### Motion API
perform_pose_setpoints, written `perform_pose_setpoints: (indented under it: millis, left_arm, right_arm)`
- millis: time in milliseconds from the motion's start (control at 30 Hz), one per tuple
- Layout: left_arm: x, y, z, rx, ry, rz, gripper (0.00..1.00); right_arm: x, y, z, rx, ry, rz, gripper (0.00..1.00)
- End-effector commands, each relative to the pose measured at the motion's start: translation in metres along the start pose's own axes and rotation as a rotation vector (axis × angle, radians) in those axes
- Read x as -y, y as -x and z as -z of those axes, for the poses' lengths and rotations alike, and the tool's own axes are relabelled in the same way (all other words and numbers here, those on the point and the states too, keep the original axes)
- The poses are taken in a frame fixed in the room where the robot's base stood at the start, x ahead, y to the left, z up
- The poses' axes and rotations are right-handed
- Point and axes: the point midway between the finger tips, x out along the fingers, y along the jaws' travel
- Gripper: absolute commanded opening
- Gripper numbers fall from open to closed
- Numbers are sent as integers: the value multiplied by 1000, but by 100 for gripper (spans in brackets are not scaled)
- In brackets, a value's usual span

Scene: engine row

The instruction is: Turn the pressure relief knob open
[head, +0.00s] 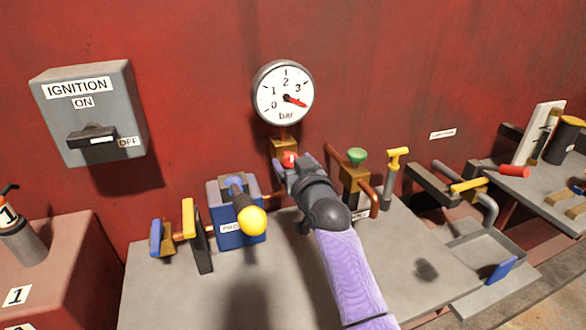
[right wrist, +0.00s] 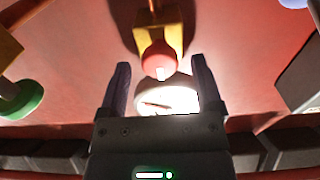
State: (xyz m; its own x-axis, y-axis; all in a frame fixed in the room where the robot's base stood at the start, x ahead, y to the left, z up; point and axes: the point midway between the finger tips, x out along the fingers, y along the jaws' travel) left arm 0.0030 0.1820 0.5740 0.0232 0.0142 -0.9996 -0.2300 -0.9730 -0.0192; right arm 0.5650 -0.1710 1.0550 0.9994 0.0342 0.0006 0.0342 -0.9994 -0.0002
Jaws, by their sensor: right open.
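A red knob (head: 289,158) sits on a brass fitting (head: 284,146) just below the round pressure gauge (head: 283,93); I see no readable label naming it as the relief knob. The gauge's red needle points past 3. My right gripper (head: 297,170) is at the red knob and partly covers it in the head view. In the right wrist view the open fingers (right wrist: 161,75) stand on either side of the red knob (right wrist: 158,58), with visible gaps on both sides. The knob's white mark faces the gripper. My left gripper is not in view.
Right of my arm stands a green knob (head: 357,155) on a brass block, then a yellow-handled lever (head: 397,155). To the left are a blue pump box (head: 236,235) with a yellow ball handle (head: 251,220) and a grey ignition box (head: 90,112). The front bench top is mostly clear.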

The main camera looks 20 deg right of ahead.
Motion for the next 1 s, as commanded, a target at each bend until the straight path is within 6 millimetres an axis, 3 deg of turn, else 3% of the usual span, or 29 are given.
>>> perform_pose_setpoints:
  millis: [233, 267, 633, 1000]
  left_arm:
    - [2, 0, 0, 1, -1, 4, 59]
    - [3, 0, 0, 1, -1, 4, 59]
    - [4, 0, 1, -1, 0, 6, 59]
    - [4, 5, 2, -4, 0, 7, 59]
  right_arm:
    - [0, -2, 1, 0, 0, 0, 84]
    - [0, -2, 1, 0, 0, 0, 80]
    - [0, -1, 0, 1, 0, 0, 1]
    - [0, -1, 1, 2, 58, 0, 0]
